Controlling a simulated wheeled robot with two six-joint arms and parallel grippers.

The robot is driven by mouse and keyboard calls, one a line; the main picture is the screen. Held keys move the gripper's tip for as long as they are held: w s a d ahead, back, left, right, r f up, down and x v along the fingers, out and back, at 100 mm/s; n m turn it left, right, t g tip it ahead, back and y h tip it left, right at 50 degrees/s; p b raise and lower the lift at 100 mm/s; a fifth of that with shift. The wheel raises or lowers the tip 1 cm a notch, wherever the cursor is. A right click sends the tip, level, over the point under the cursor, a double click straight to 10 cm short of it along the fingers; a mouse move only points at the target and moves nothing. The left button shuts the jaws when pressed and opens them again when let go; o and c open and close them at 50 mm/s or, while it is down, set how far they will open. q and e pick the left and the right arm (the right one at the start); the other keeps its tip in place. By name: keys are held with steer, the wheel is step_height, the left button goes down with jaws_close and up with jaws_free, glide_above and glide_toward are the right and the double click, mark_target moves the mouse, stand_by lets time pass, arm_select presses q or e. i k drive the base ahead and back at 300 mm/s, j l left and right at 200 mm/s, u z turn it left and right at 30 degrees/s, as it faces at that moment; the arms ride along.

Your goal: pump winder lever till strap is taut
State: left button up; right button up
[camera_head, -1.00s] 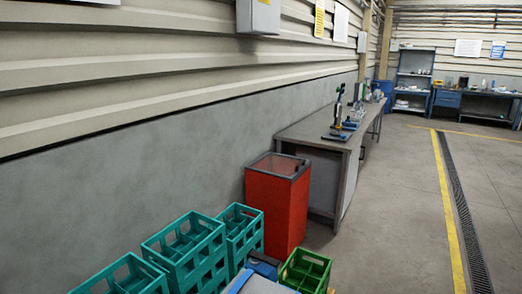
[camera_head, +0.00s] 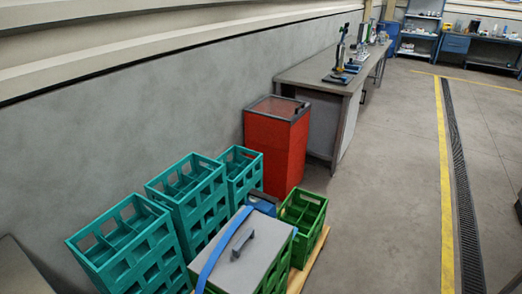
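A blue strap (camera_head: 222,248) runs across a grey flat cover (camera_head: 262,240) on top of green crates at the bottom centre of the head view. A small dark handle-like part (camera_head: 243,244) stands up from the cover beside the strap. I cannot tell whether it is the winder lever. A blue part (camera_head: 262,206) shows just behind the cover, only partly visible. The strap's lower end leaves the picture, and I cannot tell how tight it is. Neither of my grippers is in view.
Several teal crates (camera_head: 188,192) stand along the wall on the left. A green crate (camera_head: 304,209) sits on a wooden pallet (camera_head: 312,262). Behind is a red bin (camera_head: 277,146), then a workbench (camera_head: 310,72). The floor (camera_head: 390,190) to the right is clear.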

mark_target(256, 195)
steer(key=l+u, duration=0.1)
steer(key=l, duration=1.15)
steer(key=i+l, duration=0.15)
steer(key=l, duration=0.15)
steer(key=i+l+u, duration=0.1)
steer(key=l, duration=0.25)
steer(key=i+l, duration=0.35)
steer(key=l, duration=0.3)
steer(key=i+l+u, duration=0.1)
steer(key=l, duration=0.25)
steer(key=i+l, duration=0.2)
steer(key=l, duration=0.15)
